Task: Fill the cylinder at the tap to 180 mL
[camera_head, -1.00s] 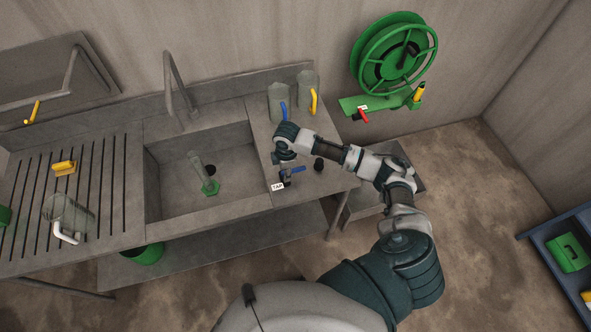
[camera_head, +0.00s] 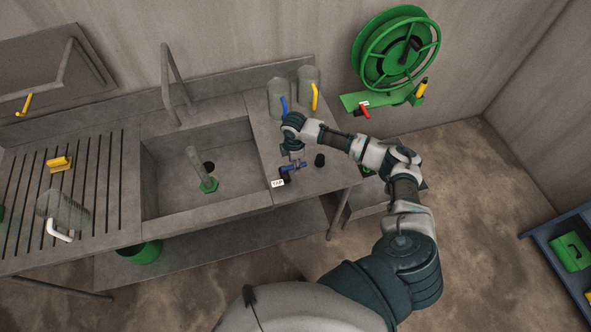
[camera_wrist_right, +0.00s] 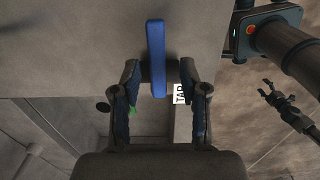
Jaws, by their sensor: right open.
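A grey, see-through measuring cylinder (camera_head: 195,160) on a green foot stands in the sink (camera_head: 165,200). Its level cannot be read, and no water stream shows. The tap spout (camera_head: 168,80) rises behind the sink. The valve's blue lever (camera_head: 299,165) is on the counter right of the sink, beside a TAP label (camera_head: 278,183). My right gripper (camera_head: 293,155) is open at the lever. In the right wrist view the blue lever (camera_wrist_right: 156,60) lies between its spread fingers; contact cannot be told. A dark gripper shape (camera_wrist_right: 281,105), apparently my left, shows at that view's right.
Two grey jugs, one with a blue handle (camera_head: 284,104) and one with a yellow handle (camera_head: 315,97), stand behind my right gripper. A black knob (camera_head: 319,160) is right of the lever. A white-handled jug (camera_head: 62,212) is on the slatted drainboard (camera_head: 105,190).

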